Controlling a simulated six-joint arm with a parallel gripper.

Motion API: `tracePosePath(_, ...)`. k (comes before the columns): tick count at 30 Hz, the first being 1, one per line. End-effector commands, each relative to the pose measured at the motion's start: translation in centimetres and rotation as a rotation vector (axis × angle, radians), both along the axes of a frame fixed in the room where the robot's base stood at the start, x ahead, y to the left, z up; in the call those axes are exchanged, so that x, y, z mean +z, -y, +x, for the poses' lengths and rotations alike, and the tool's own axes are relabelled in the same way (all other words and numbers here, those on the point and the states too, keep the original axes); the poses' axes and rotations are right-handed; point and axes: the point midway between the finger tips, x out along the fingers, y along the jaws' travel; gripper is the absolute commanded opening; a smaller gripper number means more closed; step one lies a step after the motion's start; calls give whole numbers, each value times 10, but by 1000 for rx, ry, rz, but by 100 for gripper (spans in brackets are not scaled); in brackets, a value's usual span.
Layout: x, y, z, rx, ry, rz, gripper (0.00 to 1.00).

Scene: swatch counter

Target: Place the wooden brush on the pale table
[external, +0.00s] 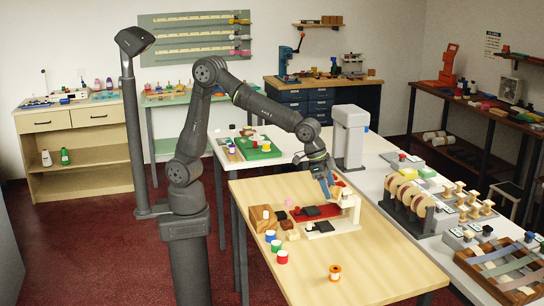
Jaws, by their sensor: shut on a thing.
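The pale table (375,272) is the light wood-topped one in the foreground, with a wide bare area at its front and right. My gripper (326,188) hangs above the back part of this table, pointing down, close to the red and white items there. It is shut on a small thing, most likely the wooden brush. The fingers and the small scale hide most of it, so its outline cannot be made out. I cannot tell whether it touches anything below.
A wooden block (262,218) stands at the table's left, with paint-like jars (282,257) in front of it. An orange spool (335,273) stands near the front. A red mat with a dark block (311,211) lies mid-table. A white stand (350,207) is beside it.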

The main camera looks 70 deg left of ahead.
Motion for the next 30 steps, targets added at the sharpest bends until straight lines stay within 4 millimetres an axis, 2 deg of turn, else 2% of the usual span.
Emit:
tracePosePath(1, -1, 9, -14, -31, 0, 0, 37)
tracePosePath(3, -1, 18, -28, -65, 1, -1, 37)
tracePosePath(10, -4, 39, -66, -154, 4, 0, 37)
tracePosePath(15, -45, 36, -62, -145, -2, 4, 37)
tracePosePath(21, -83, 36, -62, -144, 0, 3, 37)
tracePosePath(26, -102, 35, -58, -142, 2, 0, 37)
tracePosePath(30, -117, 26, -38, -138, 1, 1, 37)
